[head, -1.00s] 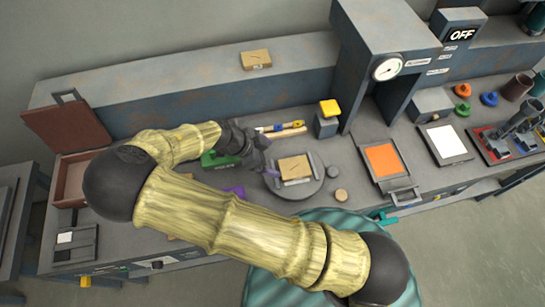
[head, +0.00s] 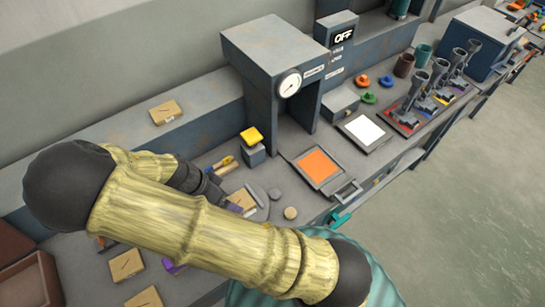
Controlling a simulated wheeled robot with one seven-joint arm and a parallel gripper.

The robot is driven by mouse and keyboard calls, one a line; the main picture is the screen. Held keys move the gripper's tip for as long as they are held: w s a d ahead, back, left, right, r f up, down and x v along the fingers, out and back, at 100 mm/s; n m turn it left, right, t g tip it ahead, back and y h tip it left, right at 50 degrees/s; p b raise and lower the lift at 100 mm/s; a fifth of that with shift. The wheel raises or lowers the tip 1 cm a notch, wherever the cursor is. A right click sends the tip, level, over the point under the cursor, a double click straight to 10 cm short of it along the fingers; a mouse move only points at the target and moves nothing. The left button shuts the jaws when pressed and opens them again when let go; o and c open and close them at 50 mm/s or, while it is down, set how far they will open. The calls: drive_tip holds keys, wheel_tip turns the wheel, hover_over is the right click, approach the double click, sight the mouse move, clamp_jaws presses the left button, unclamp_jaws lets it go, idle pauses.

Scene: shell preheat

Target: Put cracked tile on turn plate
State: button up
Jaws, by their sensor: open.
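The round grey turn plate (head: 262,203) is on the bench, partly hidden behind my arm. A tan tile (head: 243,199) shows on it between its raised side pieces, also partly covered. My gripper (head: 226,197) is open at the left side of the turn plate, close to this tile; whether it touches is hidden. Other tan tiles with dark marks lie apart: one on the back ledge (head: 166,112), one on the bench at lower left (head: 126,265) and one at the bottom edge (head: 146,298). Which tile is the cracked one is hard to tell.
The press with a gauge (head: 290,84) stands behind the turn plate. An orange pad (head: 318,166) in a handled tray and a white pad (head: 365,131) lie to the right. A yellow-topped block (head: 253,145) is close behind. An open brown box (head: 30,282) is at lower left.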

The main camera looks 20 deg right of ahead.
drive_tip(key=s+d+r+n+t+y, duration=0.3)
drive_tip(key=d+r+n+y, duration=0.2)
drive_tip(key=d+r+n, duration=0.7)
wheel_tip(320, 180, up, 5)
drive_tip(key=shift+s+d+r+y, duration=0.1)
drive_tip(key=shift+s+d+y, duration=0.2)
drive_tip(key=shift+d, duration=0.8)
drive_tip(key=shift+w, duration=0.1)
